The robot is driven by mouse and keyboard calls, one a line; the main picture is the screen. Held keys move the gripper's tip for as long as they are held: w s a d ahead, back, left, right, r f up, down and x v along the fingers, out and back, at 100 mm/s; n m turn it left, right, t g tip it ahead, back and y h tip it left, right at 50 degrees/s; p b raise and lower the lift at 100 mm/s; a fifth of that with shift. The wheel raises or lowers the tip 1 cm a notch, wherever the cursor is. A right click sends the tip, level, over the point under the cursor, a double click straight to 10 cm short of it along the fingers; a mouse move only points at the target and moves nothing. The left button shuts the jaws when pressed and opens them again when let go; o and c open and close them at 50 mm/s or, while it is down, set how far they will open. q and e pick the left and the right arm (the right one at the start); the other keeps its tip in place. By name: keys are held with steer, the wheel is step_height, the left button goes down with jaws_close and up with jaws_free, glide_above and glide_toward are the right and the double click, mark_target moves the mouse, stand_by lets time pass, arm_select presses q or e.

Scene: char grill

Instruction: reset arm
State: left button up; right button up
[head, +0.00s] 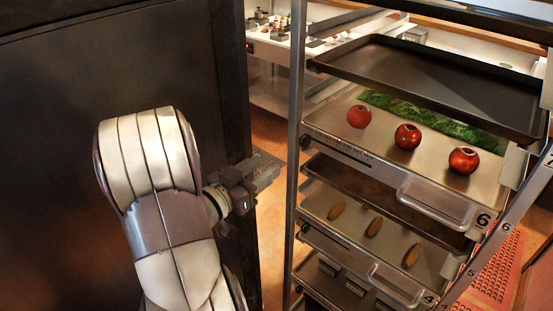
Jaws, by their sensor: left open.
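My left arm rises from the bottom left of the head view, bent, with its white and grey links in front of a dark panel. My left gripper (262,172) is at the arm's right side and points right, toward the rack's left post. It is open and I see nothing held in it. It looks apart from the rack, though the exact gap is hard to tell. My right gripper is not in view.
A metal rack (296,120) fills the right side. Its shelves hold red apples (407,136) with leafy greens (430,118), brown oval items (374,227) and an empty dark tray (430,80). A dark panel (50,130) stands left. A counter (275,42) is behind.

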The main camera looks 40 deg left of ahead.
arm_select(q)
steer(key=s+a+f+n+g+y, duration=0.2)
steer(key=s+f+g+y, duration=0.1)
steer(key=f+g, duration=0.4)
steer(key=s+a+f+n+g+y, duration=0.25)
steer(key=s+f+g, duration=0.2)
steer(key=f, duration=0.35)
steer(key=d+f+m+g+h+b, duration=0.1)
steer(key=d+m+g+h, duration=0.3)
steer(key=d, duration=1.9)
steer(key=shift+s+d+f+g+b, duration=0.2)
steer(key=shift+s+f+g+b, duration=0.1)
steer(key=shift+g+b, duration=0.3)
steer(key=shift+d, duration=0.1)
